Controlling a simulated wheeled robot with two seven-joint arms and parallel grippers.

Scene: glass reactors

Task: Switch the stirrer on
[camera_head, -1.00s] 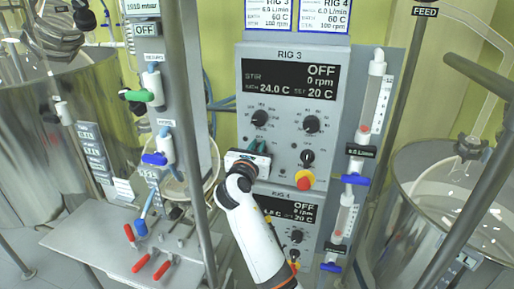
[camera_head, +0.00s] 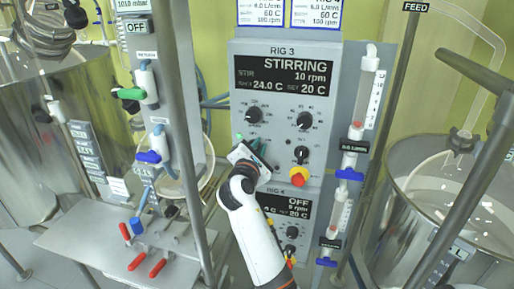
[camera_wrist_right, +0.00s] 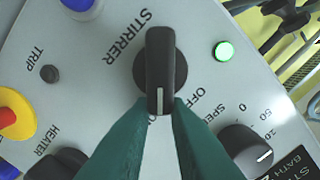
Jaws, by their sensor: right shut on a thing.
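The black stirrer knob (camera_wrist_right: 160,70) on the RIG 3 panel fills the middle of the right wrist view, under the word STIRRER. Its white pointer line faces down in that view, toward a mostly hidden label ending in N, turned away from OFF. A green lamp (camera_wrist_right: 224,51) beside it is lit. My right gripper (camera_wrist_right: 162,106) has its teal fingertips shut on the knob's handle, one on each side. In the head view the right gripper (camera_head: 256,147) hides the knob. The RIG 3 display (camera_head: 284,76) reads STIRRING, 10 rpm. My left gripper is not in view.
Close to the knob are a speed dial (camera_wrist_right: 245,150) and a red-and-yellow button (camera_wrist_right: 12,117). The RIG 4 panel (camera_head: 298,206) sits below and reads OFF. A steel post (camera_head: 187,130) stands left of my arm. Flowmeters with blue valves (camera_head: 348,174) are at the right.

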